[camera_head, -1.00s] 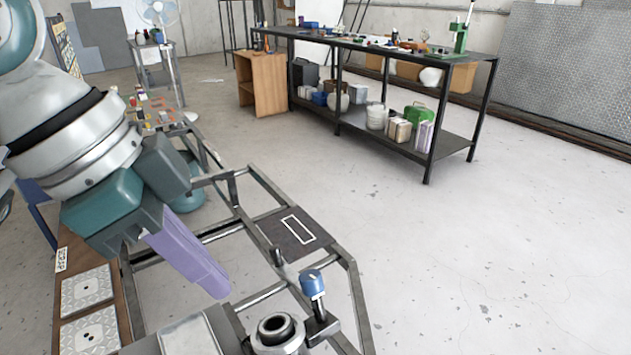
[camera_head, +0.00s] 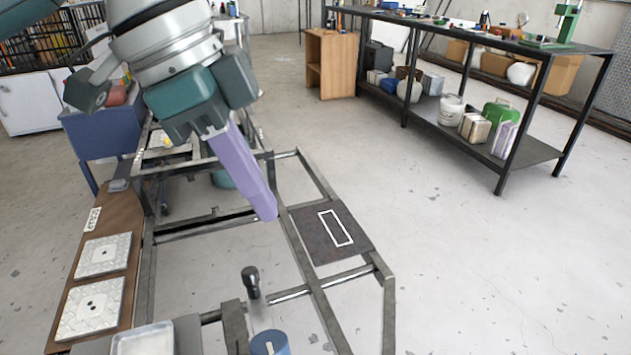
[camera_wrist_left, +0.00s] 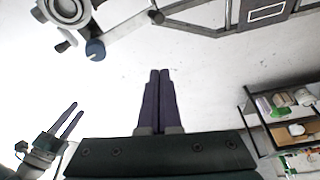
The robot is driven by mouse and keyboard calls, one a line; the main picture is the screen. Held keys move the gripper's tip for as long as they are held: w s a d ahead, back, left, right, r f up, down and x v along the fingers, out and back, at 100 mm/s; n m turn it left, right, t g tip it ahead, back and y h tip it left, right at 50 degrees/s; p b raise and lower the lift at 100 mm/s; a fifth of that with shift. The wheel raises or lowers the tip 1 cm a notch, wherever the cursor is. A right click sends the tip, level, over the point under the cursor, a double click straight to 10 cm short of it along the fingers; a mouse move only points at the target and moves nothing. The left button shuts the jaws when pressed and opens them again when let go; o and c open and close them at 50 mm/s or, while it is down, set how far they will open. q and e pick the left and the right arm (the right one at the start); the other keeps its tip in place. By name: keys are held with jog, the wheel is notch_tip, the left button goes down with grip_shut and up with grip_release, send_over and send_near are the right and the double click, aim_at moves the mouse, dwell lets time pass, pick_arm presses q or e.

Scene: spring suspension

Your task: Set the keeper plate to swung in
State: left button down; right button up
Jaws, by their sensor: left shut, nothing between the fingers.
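A blue knob (camera_head: 268,343) shows at the bottom edge of the head view, mostly cut off. It also shows in the left wrist view (camera_wrist_left: 95,50), beside a round metal ring (camera_wrist_left: 66,8). I cannot clearly make out the keeper plate; it may be the piece bearing this knob. A black-topped peg (camera_head: 250,280) stands just behind the knob. My left gripper (camera_head: 267,216) is shut and empty, its purple fingers above the metal frame, apart from knob and peg. My right gripper (camera_wrist_left: 70,108) shows only in the left wrist view, its two fingers apart and empty.
The metal frame (camera_head: 318,295) carries a dark plate with a white rectangle (camera_head: 332,238). A brown board (camera_head: 125,225) with two patterned square plates lies left. A shallow metal tray (camera_head: 145,340) is at the bottom. A workbench (camera_head: 530,150) stands farther back; the floor between is clear.

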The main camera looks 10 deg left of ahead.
aim_at(260, 313)
pick_arm(q)
notch_tip(260, 313, down, 10)
jog(key=shift+a+r, duration=0.15)
jog(key=shift+a, duration=0.1)
dwell(0.3)
jog(key=shift+s, duration=0.1)
